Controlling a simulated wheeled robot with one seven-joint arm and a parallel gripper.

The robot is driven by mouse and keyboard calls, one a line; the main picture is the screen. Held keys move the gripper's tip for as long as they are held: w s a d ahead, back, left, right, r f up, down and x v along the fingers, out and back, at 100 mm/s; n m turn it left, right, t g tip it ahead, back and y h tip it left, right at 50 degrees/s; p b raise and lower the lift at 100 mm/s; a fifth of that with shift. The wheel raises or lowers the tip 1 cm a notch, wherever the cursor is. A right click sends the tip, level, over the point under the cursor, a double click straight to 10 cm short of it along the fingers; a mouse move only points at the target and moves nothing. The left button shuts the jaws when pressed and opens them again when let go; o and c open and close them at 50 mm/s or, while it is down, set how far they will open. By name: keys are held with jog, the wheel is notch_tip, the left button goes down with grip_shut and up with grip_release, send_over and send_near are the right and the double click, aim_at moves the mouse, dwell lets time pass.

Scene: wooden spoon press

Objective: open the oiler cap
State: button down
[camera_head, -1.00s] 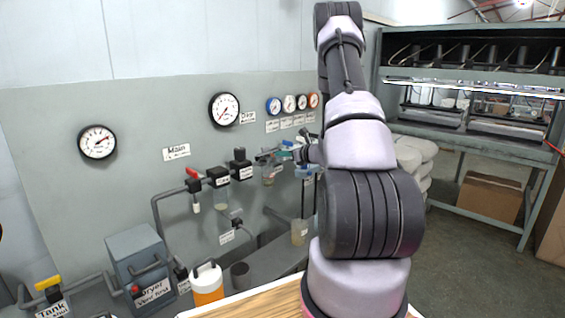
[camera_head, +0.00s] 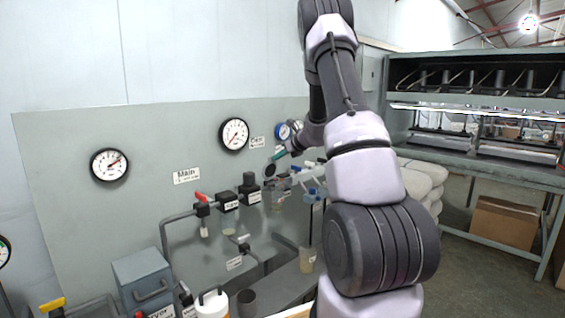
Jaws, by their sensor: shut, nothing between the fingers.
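A row of small air-line units is mounted on a pipe on the grey panel (camera_head: 90,220). Two dark units with white labels (camera_head: 229,206) stand at its left and middle. The unit with a clear bowl at the right end of the row (camera_head: 279,195) looks like the oiler; its label is not readable and its cap cannot be made out. My gripper (camera_head: 272,164) is small in view, just above that right end, with its fingers shut and empty. I cannot tell whether it touches anything.
A red-handled valve (camera_head: 201,198) is on the pipe at left. Gauges (camera_head: 234,135) hang above; my arm hides some at right. A grey dryer box (camera_head: 141,279) and a white-topped container (camera_head: 212,304) stand below. A steel rack (camera_head: 470,165) is at right.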

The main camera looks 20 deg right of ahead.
jog(key=shift+w+a+r, duration=0.15)
jog(key=shift+w, duration=0.25)
jog(key=shift+w+a+r, duration=0.1)
jog(key=shift+w, duration=0.25)
jog(key=shift+r, duration=0.1)
